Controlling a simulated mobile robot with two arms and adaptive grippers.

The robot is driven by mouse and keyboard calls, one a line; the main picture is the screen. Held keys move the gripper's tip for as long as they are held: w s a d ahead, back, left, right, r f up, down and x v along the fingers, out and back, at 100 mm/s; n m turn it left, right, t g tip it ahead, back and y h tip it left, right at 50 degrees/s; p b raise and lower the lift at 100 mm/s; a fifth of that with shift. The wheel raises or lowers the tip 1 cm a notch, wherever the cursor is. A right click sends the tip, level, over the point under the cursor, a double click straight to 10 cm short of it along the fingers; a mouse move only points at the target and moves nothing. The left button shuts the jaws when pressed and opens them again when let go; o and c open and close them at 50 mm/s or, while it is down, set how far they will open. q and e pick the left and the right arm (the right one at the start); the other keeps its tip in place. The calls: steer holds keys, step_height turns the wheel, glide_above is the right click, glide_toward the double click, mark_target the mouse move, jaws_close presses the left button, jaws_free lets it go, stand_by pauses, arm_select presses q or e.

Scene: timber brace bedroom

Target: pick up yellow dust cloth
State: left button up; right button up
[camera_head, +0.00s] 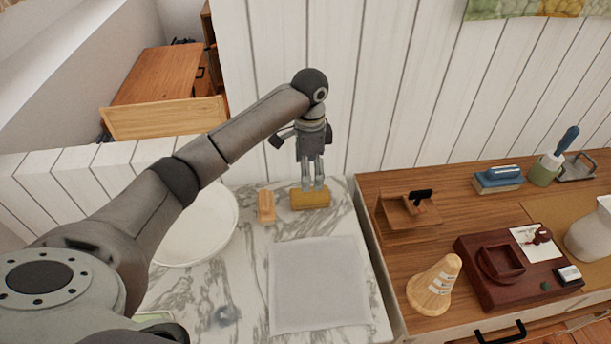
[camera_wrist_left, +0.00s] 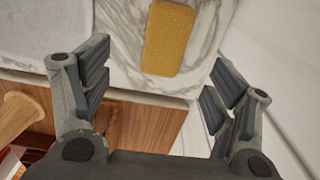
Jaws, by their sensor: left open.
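The yellow dust cloth (camera_head: 310,199) is a folded, thick rectangular pad lying flat on the marble top near the back wall. In the left wrist view the cloth (camera_wrist_left: 167,38) lies ahead of the fingers, roughly centred between them. My left gripper (camera_head: 313,183) points down just above the cloth in the head view. In the left wrist view the left gripper (camera_wrist_left: 155,85) has its fingers wide apart with nothing between them. Whether the fingertips touch the counter cannot be told. My right gripper is not in view.
An orange-tan block (camera_head: 266,206) lies just left of the cloth, beside a white basin (camera_head: 204,228). A grey mat (camera_head: 318,284) lies in front. The panelled wall stands close behind.

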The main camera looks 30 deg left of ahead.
arm_select(q)
steer(key=shift+w+a, duration=0.1)
steer(key=shift+w, duration=0.1)
glide_above(310, 193)
steer(key=f, duration=0.4)
steer(key=shift+s+f, duration=0.2)
steer(key=shift+s, duration=0.15)
steer(key=shift+w+f+p, duration=0.1)
steer(key=shift+f+p, duration=0.25)
steer(key=shift+f, duration=0.25)
steer(key=f, duration=0.4)
steer(key=shift+w+f+p, duration=0.15)
steer(key=shift+w+p, duration=0.15)
steer(key=shift+p, duration=0.1)
steer(key=shift+f, duration=0.25)
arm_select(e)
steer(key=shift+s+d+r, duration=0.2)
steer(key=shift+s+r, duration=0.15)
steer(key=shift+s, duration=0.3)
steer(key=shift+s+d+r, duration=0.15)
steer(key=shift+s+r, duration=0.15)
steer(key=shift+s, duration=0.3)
arm_select(q)
steer(key=c, duration=1.1)
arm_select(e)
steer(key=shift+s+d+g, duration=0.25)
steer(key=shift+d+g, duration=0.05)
arm_select(q)
steer(key=shift+r, duration=0.1)
